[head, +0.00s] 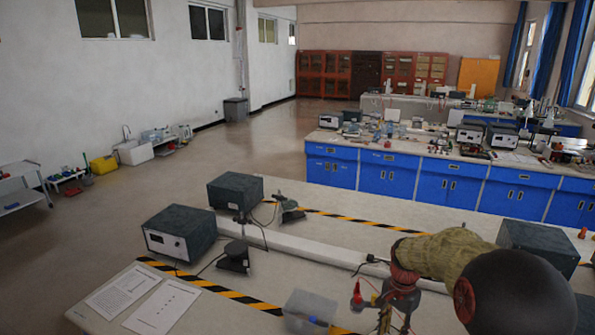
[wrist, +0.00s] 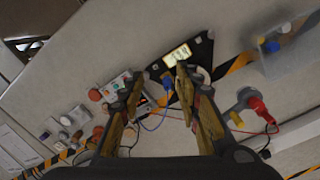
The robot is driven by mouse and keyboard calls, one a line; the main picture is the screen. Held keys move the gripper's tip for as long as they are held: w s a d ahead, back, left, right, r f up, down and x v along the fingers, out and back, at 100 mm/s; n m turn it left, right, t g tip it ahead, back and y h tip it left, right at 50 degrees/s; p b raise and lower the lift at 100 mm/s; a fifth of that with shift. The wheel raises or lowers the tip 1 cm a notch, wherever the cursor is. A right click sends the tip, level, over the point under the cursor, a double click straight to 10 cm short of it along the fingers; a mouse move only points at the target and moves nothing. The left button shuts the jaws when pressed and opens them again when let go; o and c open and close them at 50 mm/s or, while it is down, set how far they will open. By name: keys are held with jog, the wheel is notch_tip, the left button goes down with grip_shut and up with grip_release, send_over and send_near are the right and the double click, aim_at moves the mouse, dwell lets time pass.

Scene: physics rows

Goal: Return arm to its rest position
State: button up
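My arm (head: 440,255) reaches over the near bench at the right of the head view, in a khaki sleeve. Its far end points down near the bottom edge, where the gripper is hard to make out. In the wrist view my gripper (wrist: 160,72) shows two yellowish, worn fingers with a clear gap between them. It is open, and I see nothing held. Beyond the fingertips lies a black device with a lit display (wrist: 177,55); whether a finger touches it I cannot tell.
A clear bin (head: 308,312) with a blue item stands near the arm. A red connector (wrist: 258,108) and loose wires lie close by. Dark instrument boxes (head: 180,235) and papers (head: 160,308) sit at left. Blue-fronted benches (head: 388,180) stand behind; the floor at left is mostly open.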

jog(key=s+a+r+n+t+b, duration=0.2)
jog(key=s+r+n+b, duration=0.1)
jog(key=s, duration=0.6)
jog(key=s+a+r+n+t+b, duration=0.2)
jog(key=s+a+r+n+b, duration=0.1)
jog(key=s, duration=0.7)
jog(key=s+a+r+n+t+b, duration=0.2)
jog(key=s+a+r+n+b, duration=0.1)
jog(key=s, duration=0.7)
jog(key=shift+s+r+n+b, duration=0.2)
jog(key=shift+r+n+b, duration=0.25)
jog(key=shift+n+b, duration=0.35)
